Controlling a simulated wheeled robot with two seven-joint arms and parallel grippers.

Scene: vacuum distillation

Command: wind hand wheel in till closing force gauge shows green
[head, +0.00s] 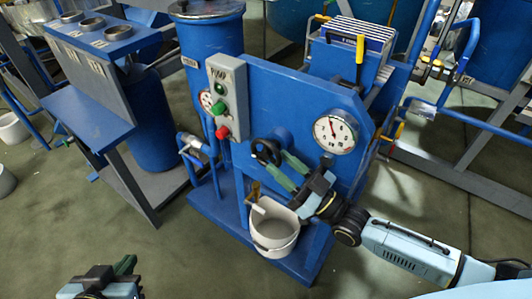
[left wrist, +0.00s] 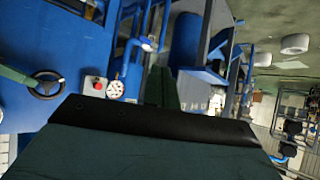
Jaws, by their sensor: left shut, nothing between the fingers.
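The black hand wheel (head: 266,150) sits on the front of the blue machine panel; it also shows at the left of the left wrist view (left wrist: 46,85). A round white gauge (head: 335,132) is on the panel to the right of the wheel; its reading is too small to tell. My right gripper (head: 277,162) has its green fingers apart at the wheel's lower right side; I cannot tell whether they touch the rim. My left gripper (head: 126,264) is shut and empty at the bottom left, well away from the wheel; its fingers (left wrist: 161,86) show in the left wrist view.
A grey control box (head: 228,97) with green and red buttons stands left of the wheel, with a second gauge (head: 206,102) beside it. A white bucket (head: 274,232) hangs below the wheel, close under my right gripper. The floor at the front left is open.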

